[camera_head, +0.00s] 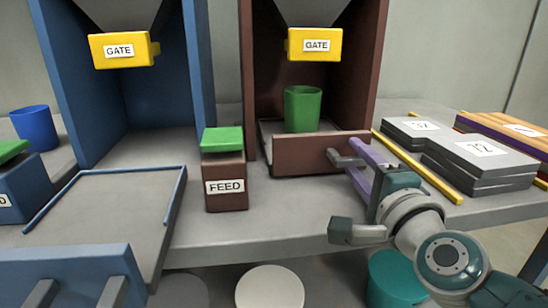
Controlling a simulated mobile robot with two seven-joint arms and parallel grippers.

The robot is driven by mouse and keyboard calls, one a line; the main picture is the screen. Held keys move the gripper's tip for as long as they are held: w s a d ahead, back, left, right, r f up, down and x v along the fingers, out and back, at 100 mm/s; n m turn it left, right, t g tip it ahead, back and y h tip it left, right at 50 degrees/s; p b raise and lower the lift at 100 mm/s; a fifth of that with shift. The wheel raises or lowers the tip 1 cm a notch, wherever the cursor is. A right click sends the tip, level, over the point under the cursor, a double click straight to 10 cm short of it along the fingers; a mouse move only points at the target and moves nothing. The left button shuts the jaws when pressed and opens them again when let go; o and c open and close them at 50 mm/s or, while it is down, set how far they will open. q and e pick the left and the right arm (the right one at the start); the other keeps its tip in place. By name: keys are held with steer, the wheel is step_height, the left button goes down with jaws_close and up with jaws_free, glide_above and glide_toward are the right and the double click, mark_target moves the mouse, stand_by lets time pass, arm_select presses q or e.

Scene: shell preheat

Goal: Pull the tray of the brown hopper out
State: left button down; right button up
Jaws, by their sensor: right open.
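The brown hopper (368,70) stands right of centre, with a yellow gate (314,45) above a green cup (302,108). The cup stands upright on the brown hopper's tray (290,160), behind its front panel. The panel sits at the hopper's mouth, with a dark grey handle (346,158) at its right part. My right gripper (352,198) is open at the front right of the tray, close to the handle. Whether it touches the handle I cannot tell. My left gripper is not in view.
The blue hopper's tray (110,215) is out and empty at left. A FEED block (226,185) with a green top stands between the trays. Grey numbered plates (478,160) and yellow strips (420,165) lie at right. A blue cup (35,128) stands far left.

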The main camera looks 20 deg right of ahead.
steer(key=shift+w, duration=0.25)
jaws_close()
stand_by(1.4)
